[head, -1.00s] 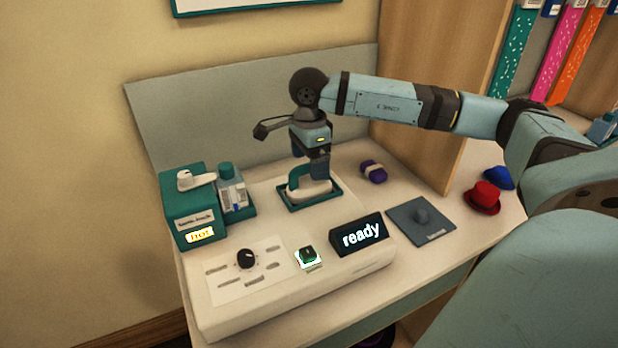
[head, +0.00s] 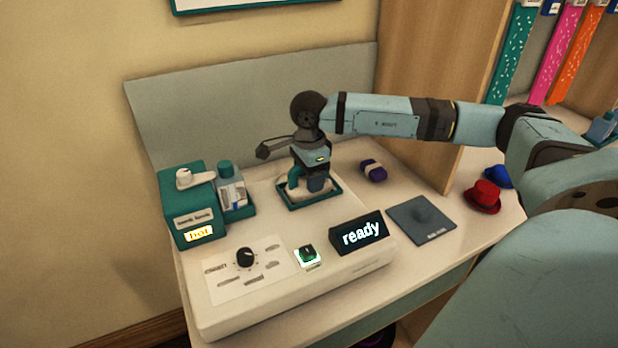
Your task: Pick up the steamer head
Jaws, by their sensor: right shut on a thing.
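The steamer head (head: 294,178), with a teal handle and a pale base, sits in a teal-rimmed cradle (head: 314,204) on the white console. My right gripper (head: 317,184) points down over it and is shut on its handle. The gripper's body hides part of the handle and the fingertips. The steamer head still appears to be in the cradle; I cannot tell whether it has any lift. My left gripper is out of view.
A teal unit (head: 190,215) marked "hot" and a bottle (head: 231,190) stand at the left. In front are a knob (head: 245,258), a green-lit button (head: 307,254) and a "ready" display (head: 361,234). A purple roll (head: 373,170), a grey pad (head: 410,228) and a red hat (head: 483,196) lie right.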

